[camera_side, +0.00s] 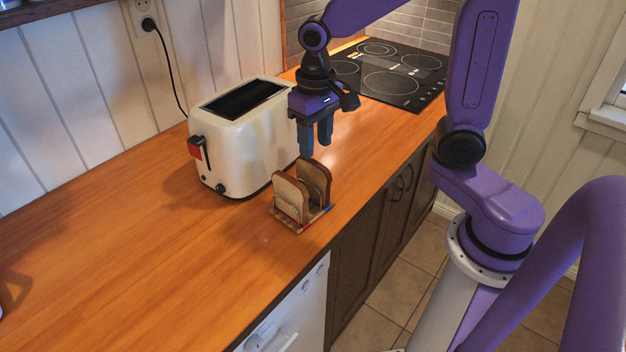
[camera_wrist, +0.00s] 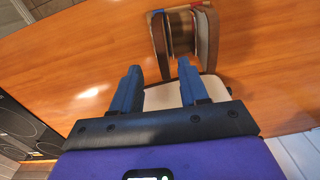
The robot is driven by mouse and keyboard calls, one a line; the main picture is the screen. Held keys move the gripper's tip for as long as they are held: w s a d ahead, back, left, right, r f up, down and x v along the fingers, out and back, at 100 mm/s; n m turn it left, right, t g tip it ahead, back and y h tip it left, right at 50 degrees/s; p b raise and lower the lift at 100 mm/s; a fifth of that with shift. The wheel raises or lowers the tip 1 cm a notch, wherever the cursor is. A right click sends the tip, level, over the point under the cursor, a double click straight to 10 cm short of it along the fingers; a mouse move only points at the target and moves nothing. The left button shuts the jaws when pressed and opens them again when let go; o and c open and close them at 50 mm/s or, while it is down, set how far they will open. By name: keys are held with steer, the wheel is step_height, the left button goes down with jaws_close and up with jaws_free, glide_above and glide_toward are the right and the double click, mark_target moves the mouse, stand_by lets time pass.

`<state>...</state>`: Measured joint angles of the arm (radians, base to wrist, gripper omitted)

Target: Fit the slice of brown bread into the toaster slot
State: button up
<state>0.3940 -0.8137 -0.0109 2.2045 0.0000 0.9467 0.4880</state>
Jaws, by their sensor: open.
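The slices of bread stand upright in a small wooden rack (camera_side: 290,226) on the counter. The darker brown slice (camera_side: 318,178) is on the side towards the hob, and a paler slice (camera_side: 289,196) is on the near side. The rack also shows at the top of the wrist view (camera_wrist: 181,52). The cream toaster (camera_side: 225,150) stands left of the rack, with a dark slot opening (camera_side: 243,99) on top and a red lever. My gripper (camera_side: 316,147) is open and empty, fingers down, above and behind the rack and right of the toaster. It touches neither slice.
A black hob (camera_side: 392,84) lies at the far end of the counter. A black cable (camera_side: 170,70) runs from a wall socket down behind the toaster. The wooden counter (camera_side: 110,250) is clear at the left and front. The rack stands near the counter's front edge.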

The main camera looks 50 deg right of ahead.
mark_target(313, 161)
steer(key=shift+w+a+f, duration=0.15)
steer(key=shift+f, duration=2.05)
steer(key=c, duration=0.7)
steer(key=shift+c, duration=0.2)
steer(key=shift+r, duration=0.15)
